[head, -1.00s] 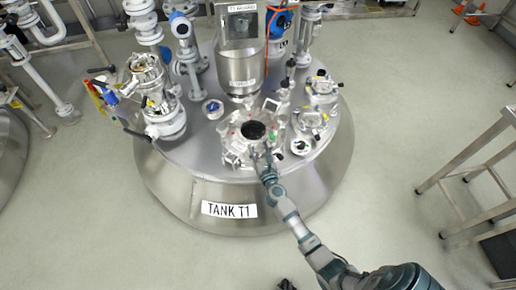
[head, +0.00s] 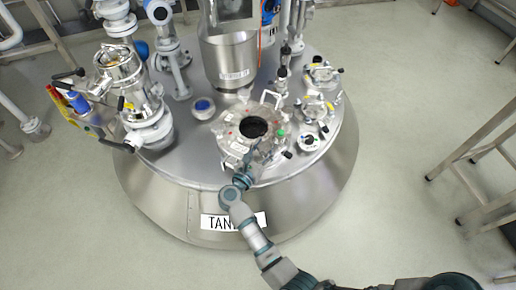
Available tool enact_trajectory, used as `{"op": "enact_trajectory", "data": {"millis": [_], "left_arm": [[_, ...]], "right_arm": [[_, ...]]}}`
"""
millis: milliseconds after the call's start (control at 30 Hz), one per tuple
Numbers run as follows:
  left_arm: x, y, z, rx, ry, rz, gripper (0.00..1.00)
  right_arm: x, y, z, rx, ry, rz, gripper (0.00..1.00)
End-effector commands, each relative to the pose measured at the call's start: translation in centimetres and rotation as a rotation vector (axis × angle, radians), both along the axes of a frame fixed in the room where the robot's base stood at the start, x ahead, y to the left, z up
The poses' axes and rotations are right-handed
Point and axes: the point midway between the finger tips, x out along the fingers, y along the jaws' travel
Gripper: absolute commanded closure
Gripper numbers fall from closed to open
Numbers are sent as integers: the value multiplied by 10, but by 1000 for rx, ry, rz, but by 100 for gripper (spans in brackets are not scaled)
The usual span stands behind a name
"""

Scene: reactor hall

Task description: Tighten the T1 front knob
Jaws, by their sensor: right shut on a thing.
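Tank T1 (head: 160,200) is a large round steel tank whose front label (head: 221,222) is partly covered by my right arm. On its lid is a round steel manway cover (head: 232,124) with a dark central port (head: 254,127), clamps and knobs around its rim. My right gripper (head: 256,154) is at the front rim of this cover, just below the dark port. It is shut on what appears to be the front knob, which is mostly hidden by the fingers. My left gripper is not in view.
A steel hopper (head: 230,62) stands behind the manway. Valves and pipework (head: 125,88) crowd the lid's left, and smaller ports (head: 316,107) sit at its right. A metal frame (head: 480,150) stands at the far right. The floor between is clear.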

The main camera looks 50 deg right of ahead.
Motion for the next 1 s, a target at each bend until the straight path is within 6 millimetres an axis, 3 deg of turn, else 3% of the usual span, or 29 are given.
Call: {"op": "enact_trajectory", "data": {"millis": [400,1000], "left_arm": [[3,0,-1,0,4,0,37],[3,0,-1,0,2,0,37]], "right_arm": [[2,1,-1,6,0,-320,83],[6,0,-2,7,-4,-514,83]]}}
